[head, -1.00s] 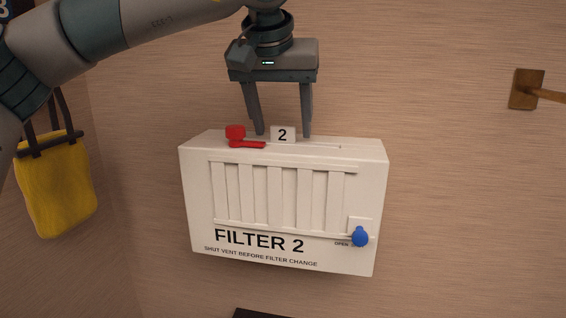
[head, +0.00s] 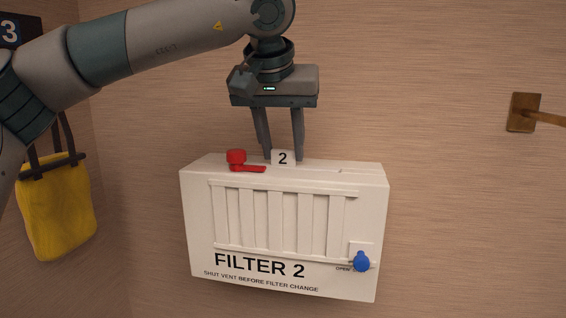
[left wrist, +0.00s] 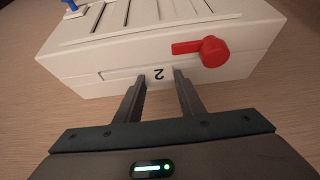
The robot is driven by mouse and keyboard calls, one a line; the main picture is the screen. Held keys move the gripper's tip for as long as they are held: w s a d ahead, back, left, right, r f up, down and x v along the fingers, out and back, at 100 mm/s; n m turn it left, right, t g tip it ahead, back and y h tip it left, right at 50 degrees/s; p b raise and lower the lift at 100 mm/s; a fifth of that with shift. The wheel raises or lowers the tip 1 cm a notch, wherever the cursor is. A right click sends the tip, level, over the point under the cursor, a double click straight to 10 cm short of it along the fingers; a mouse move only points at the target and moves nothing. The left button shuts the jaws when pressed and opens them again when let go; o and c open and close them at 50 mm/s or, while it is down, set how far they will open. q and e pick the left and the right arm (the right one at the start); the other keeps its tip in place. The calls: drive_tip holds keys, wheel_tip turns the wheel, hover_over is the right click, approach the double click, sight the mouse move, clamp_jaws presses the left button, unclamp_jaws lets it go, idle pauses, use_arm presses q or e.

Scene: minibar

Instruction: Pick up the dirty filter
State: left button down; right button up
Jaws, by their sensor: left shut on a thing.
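A white housing (head: 215,285) marked "FILTER 2" hangs on the wall. A small white tab (head: 283,158) marked "2" stands up from a slot in its top; it also shows in the left wrist view (left wrist: 158,75). The filter body below the tab is hidden inside the housing. My left gripper (head: 282,158) points down over the housing and is shut on the tab, one finger on each side of it. The left wrist view shows both fingertips (left wrist: 160,78) against the tab. My right gripper is not in view.
A red lever (head: 236,157) sits on the housing's top, just left of the tab, its handle pointing right. A blue knob (head: 361,261) sits at the front's lower right beside "OPEN". Vertical slats cover the front. A yellow bag (head: 57,210) hangs at left.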

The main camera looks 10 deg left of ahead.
use_arm(q)
drive_tip(key=shift+r, duration=0.45)
wheel_tip(320, 180, up, 17)
drive_tip(key=b, duration=0.1)
drive_tip(key=shift+b, duration=0.3)
